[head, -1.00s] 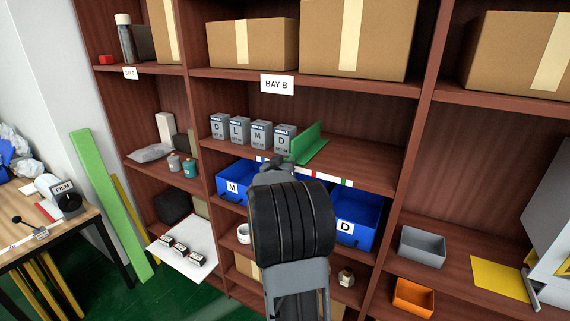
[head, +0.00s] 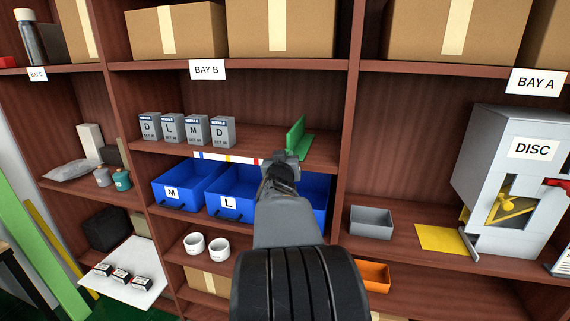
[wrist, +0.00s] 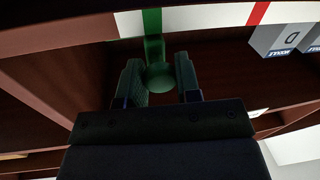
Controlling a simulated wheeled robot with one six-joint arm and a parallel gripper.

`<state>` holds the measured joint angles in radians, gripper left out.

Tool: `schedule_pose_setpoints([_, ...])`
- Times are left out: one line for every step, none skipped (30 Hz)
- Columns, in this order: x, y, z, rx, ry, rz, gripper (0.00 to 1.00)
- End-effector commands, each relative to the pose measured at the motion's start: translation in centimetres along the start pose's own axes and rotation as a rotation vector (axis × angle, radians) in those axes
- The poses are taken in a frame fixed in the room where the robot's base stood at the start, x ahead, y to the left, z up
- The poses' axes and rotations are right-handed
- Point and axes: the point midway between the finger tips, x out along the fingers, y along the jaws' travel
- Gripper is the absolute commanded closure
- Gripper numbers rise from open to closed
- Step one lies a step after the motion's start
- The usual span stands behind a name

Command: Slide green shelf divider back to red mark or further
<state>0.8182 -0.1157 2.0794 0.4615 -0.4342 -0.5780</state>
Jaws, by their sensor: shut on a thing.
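The green shelf divider (head: 296,136) stands upright on the Bay B shelf, with a clear gap between it and the grey module boxes (head: 222,131) to its left. The shelf's front strip (head: 212,156) carries a red mark (head: 261,161), left of the divider. In the wrist view, the red mark (wrist: 258,13) is off to the right and a green band (wrist: 152,22) lines up with the divider's green round knob (wrist: 158,77). My gripper (head: 284,160) is at the shelf edge, shut on this knob. My arm hides part of the strip in the head view.
Blue bins (head: 186,186) sit on the shelf below, partly behind my arm. A shelf upright (head: 349,118) stands right of the divider, with bare shelf between. A grey tray (head: 371,222) and the disc machine (head: 520,165) are farther right.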

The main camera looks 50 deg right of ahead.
Motion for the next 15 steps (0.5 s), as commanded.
schedule_pose_setpoints([-0.03, -0.08, 0.07, 0.0, -0.002, -0.003, 1.0])
schedule_pose_setpoints([-0.04, -0.09, 0.05, 0.0, -0.002, -0.004, 1.0])
schedule_pose_setpoints([-0.04, -0.1, 0.04, 0.0, -0.002, -0.004, 1.0])
schedule_pose_setpoints([-0.03, -0.1, 0.03, 0.0, -0.002, -0.004, 1.0])
schedule_pose_setpoints([-0.03, -0.1, 0.03, 0.0, -0.002, -0.004, 1.0])
schedule_pose_setpoints([-0.03, -0.09, 0.03, 0.0, -0.002, -0.004, 1.0])
schedule_pose_setpoints([-0.02, -0.09, 0.03, 0.0, -0.002, -0.004, 1.0])
schedule_pose_setpoints([-0.02, -0.08, 0.02, 0.0, -0.002, -0.003, 1.0])
schedule_pose_setpoints([-0.02, -0.08, 0.02, 0.0, -0.002, -0.003, 1.0])
schedule_pose_setpoints([0.0, -0.04, 0.03, 0.0, -0.002, -0.003, 0.66])
schedule_pose_setpoints([0.01, -0.01, 0.03, 0.0, -0.002, -0.002, 0.63])
schedule_pose_setpoints([0.02, 0.0, 0.02, 0.0, -0.002, -0.002, 0.59])
schedule_pose_setpoints([0.02, 0.01, 0.02, 0.0, -0.002, -0.002, 0.57])
schedule_pose_setpoints([0.02, 0.01, 0.02, 0.0, -0.002, -0.001, 0.54])
schedule_pose_setpoints([0.02, 0.02, 0.01, 0.0, -0.002, -0.001, 0.5])
